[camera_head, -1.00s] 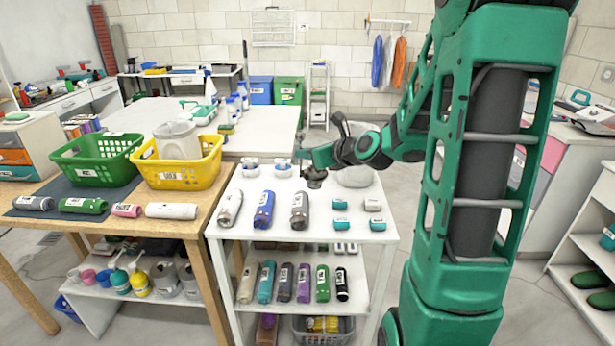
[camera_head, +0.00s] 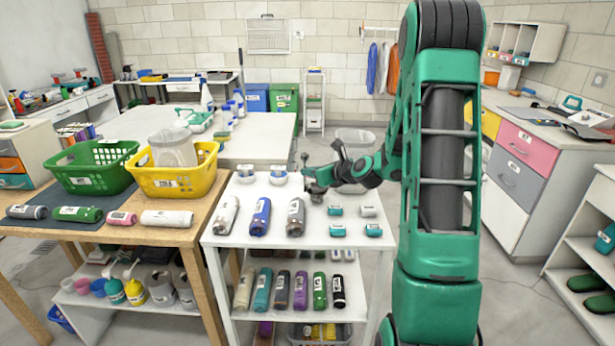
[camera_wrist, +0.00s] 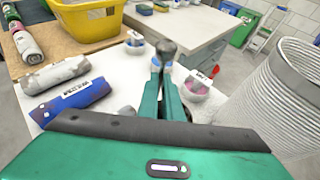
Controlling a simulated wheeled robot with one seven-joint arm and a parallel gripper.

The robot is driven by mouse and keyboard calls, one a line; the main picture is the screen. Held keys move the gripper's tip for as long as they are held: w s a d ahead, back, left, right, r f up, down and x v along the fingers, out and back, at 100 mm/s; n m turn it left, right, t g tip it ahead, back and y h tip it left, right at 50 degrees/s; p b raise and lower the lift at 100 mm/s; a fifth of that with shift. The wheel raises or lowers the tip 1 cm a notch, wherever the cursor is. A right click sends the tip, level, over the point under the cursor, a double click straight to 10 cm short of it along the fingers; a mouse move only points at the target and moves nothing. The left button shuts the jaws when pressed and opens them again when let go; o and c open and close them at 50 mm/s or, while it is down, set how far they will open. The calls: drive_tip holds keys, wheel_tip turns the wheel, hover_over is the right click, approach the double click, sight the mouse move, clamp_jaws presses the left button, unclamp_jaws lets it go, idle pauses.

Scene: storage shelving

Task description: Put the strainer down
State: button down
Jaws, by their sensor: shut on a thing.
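One bowl (camera_head: 278,177) is close to the gripper. A ribbed grey bin (camera_wrist: 275,95) stands behind at right. A yellow basket (camera_head: 175,182) sits on the wooden table.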

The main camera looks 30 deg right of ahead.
drive_tip(key=shift+f, duration=0.55)
drive_tip(key=c, duration=1.9)
unclamp_jaws()
drive_tip(key=shift+c, duration=0.2)
